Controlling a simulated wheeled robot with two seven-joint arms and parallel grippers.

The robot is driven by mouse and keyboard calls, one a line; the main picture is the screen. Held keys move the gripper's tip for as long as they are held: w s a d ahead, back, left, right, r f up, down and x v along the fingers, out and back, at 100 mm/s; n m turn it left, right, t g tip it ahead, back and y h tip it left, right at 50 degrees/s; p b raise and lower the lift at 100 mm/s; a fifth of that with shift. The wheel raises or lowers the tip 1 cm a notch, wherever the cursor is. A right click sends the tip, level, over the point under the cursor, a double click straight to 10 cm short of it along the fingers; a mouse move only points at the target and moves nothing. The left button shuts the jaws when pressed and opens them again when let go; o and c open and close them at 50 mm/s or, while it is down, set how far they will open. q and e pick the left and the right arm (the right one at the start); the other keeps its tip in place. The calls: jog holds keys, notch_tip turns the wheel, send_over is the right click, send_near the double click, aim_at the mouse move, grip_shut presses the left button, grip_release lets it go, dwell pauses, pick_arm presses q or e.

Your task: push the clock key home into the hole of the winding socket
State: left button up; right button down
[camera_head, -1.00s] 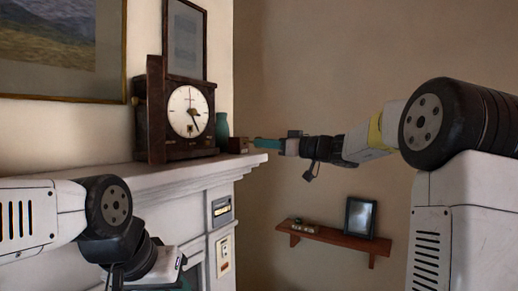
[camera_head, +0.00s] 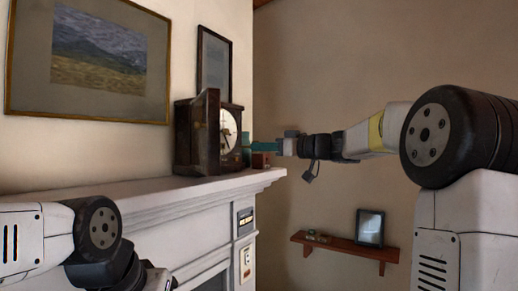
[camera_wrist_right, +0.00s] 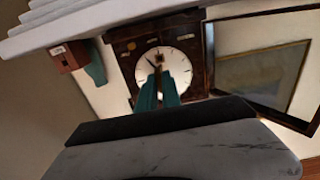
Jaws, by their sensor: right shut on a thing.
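The dark wooden clock (camera_head: 190,137) stands on the mantel, seen from its side, its white face (camera_head: 229,128) turned to the right. In the right wrist view the face (camera_wrist_right: 182,62) is nearly head-on, with a small dark square, apparently the winding socket (camera_wrist_right: 160,57), close to the fingertips. My right gripper (camera_head: 257,145) reaches in from the right in front of the clock. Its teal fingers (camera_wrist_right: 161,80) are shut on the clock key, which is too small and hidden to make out. Whether key and socket touch, I cannot tell. My left gripper is out of view.
A small reddish-brown box (camera_head: 261,160) sits at the mantel's end (camera_head: 200,188), below my right fingers. A teal vase (camera_wrist_right: 95,66) stands beside it. Framed pictures (camera_head: 213,65) hang behind. A wall shelf (camera_head: 345,246) is lower right.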

aim_at(246, 147)
jog(key=shift+x, duration=2.85)
jog(key=shift+x, duration=1.85)
jog(key=c, duration=1.5)
grip_release()
jog(key=shift+o, duration=0.2)
jog(key=v, duration=0.7)
jog(key=shift+s+d, duration=0.2)
jog(key=shift+d, duration=0.15)
